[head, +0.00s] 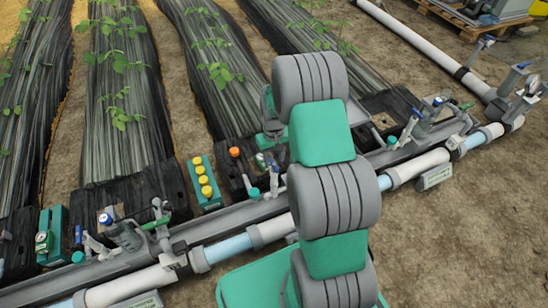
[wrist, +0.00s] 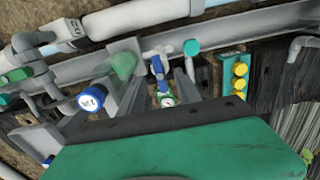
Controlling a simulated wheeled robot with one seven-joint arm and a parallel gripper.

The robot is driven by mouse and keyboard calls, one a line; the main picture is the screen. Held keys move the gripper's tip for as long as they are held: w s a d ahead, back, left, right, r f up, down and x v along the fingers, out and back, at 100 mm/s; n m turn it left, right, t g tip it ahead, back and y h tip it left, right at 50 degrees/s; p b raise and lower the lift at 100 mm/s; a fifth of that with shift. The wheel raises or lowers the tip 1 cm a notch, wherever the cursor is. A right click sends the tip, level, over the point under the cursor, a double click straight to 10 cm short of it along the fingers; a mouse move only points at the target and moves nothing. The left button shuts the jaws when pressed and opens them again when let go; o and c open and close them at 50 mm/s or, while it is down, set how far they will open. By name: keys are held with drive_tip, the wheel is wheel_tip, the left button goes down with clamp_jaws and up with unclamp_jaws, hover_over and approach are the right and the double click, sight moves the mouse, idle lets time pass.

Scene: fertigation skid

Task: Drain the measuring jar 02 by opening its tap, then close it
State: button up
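In the wrist view, a small blue tap handle (head: 275,168) is hard to make out from the head, but its blue lever (wrist: 157,66) shows clearly near the middle. A round green-rimmed dial (wrist: 166,101) is just below it. My gripper (wrist: 157,78) has its green palm across the bottom; its grey fingers seem apart, on either side of the lever, and contact cannot be told. A blue-rimmed round cap (wrist: 91,98) with an unreadable mark is at left.
A green box with yellow buttons (head: 204,184) stands left of my arm, and at right in the wrist view (wrist: 236,78). Another jar station (head: 125,234) is at left and one (head: 428,112) at right. A long pipe (head: 235,245) runs along the front. Bare soil lies at lower right.

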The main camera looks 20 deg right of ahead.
sight(274, 164)
drive_tip(key=shift+f, duration=0.1)
drive_tip(key=shift+f+b, duration=1.4)
drive_tip(key=shift+f, duration=0.8)
clamp_jaws()
